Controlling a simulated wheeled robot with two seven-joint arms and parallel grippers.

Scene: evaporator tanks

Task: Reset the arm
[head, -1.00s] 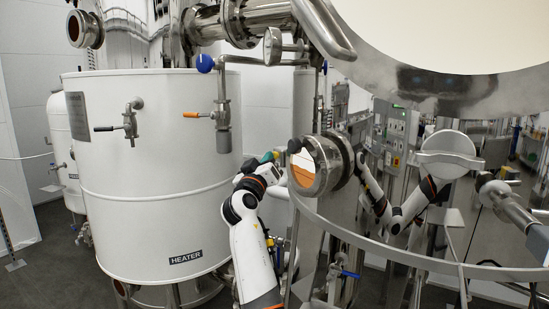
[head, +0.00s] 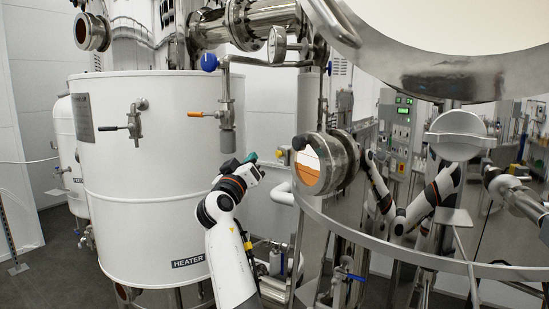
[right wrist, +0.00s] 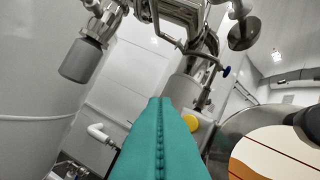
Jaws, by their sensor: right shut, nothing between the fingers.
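My right arm rises from the bottom in the head view. Its gripper (head: 250,158) is in front of the right side of the white heater tank (head: 150,215) and left of a round sight-glass port (head: 307,165). It touches neither as far as I can see. In the right wrist view the teal fingers (right wrist: 160,110) are pressed together along their length with nothing between them. My left gripper is not in view.
A polished steel tank (head: 420,245) fills the right and mirrors a white arm. Steel pipes (head: 265,20) run overhead. A gap lies between gripper and port.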

